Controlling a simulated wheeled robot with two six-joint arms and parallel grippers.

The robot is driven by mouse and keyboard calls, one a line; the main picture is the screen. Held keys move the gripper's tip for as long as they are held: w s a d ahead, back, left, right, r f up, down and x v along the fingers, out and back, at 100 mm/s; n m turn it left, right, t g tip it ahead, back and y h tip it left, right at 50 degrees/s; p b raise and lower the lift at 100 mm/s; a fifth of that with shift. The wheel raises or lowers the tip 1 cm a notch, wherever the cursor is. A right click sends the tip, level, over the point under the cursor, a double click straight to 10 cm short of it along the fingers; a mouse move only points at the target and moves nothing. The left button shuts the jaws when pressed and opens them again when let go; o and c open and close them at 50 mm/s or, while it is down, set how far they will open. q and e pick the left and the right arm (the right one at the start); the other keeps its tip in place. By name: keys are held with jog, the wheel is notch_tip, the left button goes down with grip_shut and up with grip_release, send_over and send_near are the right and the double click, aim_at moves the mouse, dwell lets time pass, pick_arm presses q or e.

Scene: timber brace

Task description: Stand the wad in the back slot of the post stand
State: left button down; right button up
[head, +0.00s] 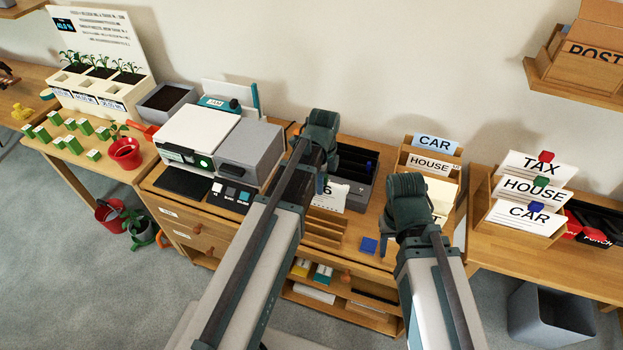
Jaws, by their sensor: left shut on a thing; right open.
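A white paper sheet or wad (329,199) with a dark "6" hangs just under my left gripper (321,184). The gripper is shut on it, above the desk, and the arm hides part of it. A wooden stand (406,157) at the desk's right holds a blue CAR card (435,142), a white HOUSE card (431,163) and cream paper in front. Lettering low on its front ends in "T", so it appears to be the post stand.
A dark compartmented tray (354,166) stands behind the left gripper. A white and grey machine (226,140) is left of it. Another rack (485,197) with TAX, HOUSE and CAR cards stands right, below a shelf with a POST box (590,62).

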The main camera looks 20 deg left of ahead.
pick_arm(q)
jog(key=shift+d, duration=0.3)
jog(key=shift+f, duration=0.15)
jog(key=b, duration=0.5)
send_over(322, 207)
jog(key=shift+w+f, duration=0.15)
jog(key=shift+f, duration=1)
jog(key=shift+w+f, duration=0.15)
jog(key=shift+f, duration=1)
jog(key=shift+f, duration=0.15)
jog(key=shift+f+b, duration=1.75)
jog(key=shift+b, duration=0.05)
